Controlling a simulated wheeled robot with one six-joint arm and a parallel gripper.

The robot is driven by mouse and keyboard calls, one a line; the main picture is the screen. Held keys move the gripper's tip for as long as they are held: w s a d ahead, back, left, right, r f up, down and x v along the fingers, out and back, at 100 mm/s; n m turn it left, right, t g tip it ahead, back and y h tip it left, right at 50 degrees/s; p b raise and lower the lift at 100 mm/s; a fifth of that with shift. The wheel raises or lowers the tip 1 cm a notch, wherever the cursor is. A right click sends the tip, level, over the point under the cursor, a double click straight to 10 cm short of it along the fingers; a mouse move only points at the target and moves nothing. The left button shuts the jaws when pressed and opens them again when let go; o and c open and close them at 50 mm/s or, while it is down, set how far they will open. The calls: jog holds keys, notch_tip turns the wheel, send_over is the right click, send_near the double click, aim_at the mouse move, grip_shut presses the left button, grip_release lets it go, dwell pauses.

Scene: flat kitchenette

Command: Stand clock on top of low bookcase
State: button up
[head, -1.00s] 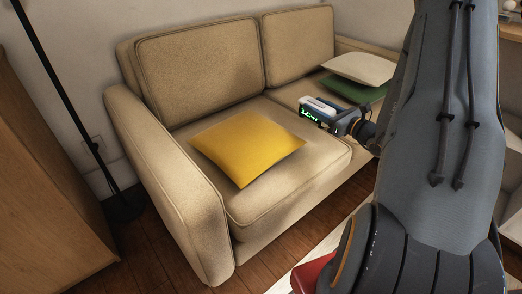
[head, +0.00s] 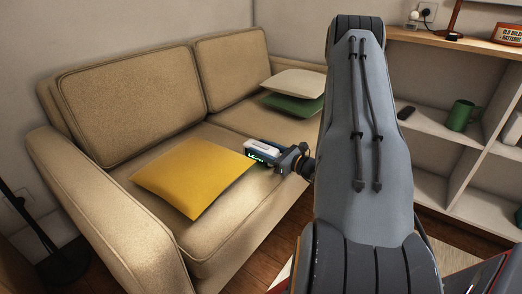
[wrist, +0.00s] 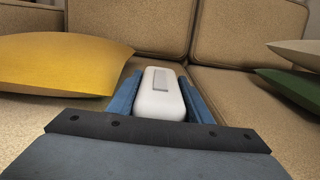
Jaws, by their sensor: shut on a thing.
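The clock (head: 262,147) is a small white rounded block with a lit green display on its front. My gripper (head: 268,156) is shut on it, above the sofa seat in the head view. In the wrist view the clock (wrist: 160,98) sits between the two blue fingers, its white side with a grey panel facing the camera. The low bookcase (head: 480,50) stands at the right of the head view, partly hidden by my arm. It has a wooden top and white open compartments. The gripper and clock are well left of it.
A green mug (head: 461,115) stands in a compartment. The beige sofa (head: 130,100) holds a yellow cushion (head: 190,178) and green and cream cushions.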

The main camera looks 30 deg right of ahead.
jog(key=o, duration=0.9)
jog(key=shift+f, duration=0.1)
jog(key=shift+c, duration=0.2)
jog(key=o, duration=0.4)
